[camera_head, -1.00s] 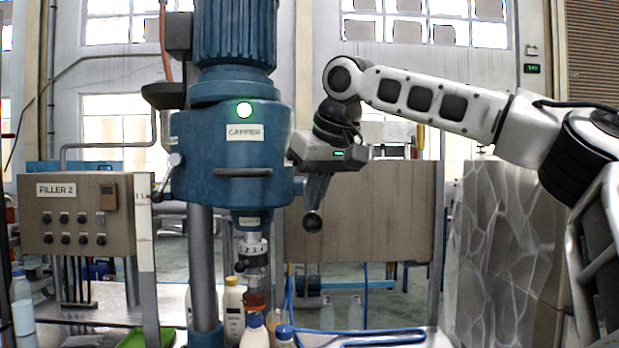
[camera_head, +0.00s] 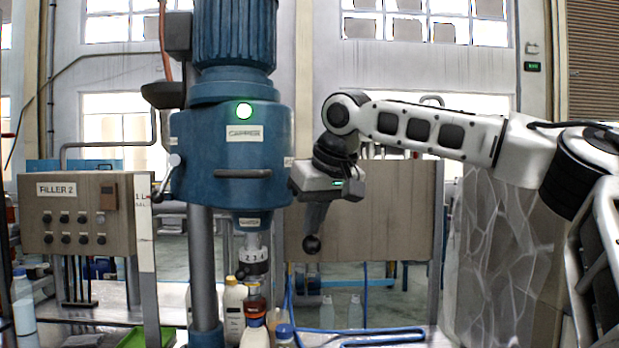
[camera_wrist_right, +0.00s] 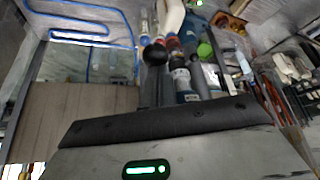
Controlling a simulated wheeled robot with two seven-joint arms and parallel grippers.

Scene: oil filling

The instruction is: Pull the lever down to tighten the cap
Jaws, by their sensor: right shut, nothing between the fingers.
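The blue capper (camera_head: 232,160) stands left of centre in the head view, with its numbered chuck (camera_head: 254,256) hanging below. An amber bottle (camera_head: 254,296) stands directly under the chuck; whether they touch is unclear. The lever's black ball knob (camera_head: 311,244) is at the capper's right; its rod is mostly hidden by my gripper. My right gripper (camera_head: 314,222) points down, its shut fingers against or just above the knob with nothing between them. In the right wrist view the knob (camera_wrist_right: 155,54) shows just beyond the fingertips (camera_wrist_right: 158,80). My left gripper is out of view.
A white bottle with a yellow cap (camera_head: 233,308) and blue-capped bottles (camera_head: 284,334) stand close around the chuck. The FILLER 2 panel (camera_head: 80,215) is at the left. A brown panel (camera_head: 390,215) stands behind my right gripper.

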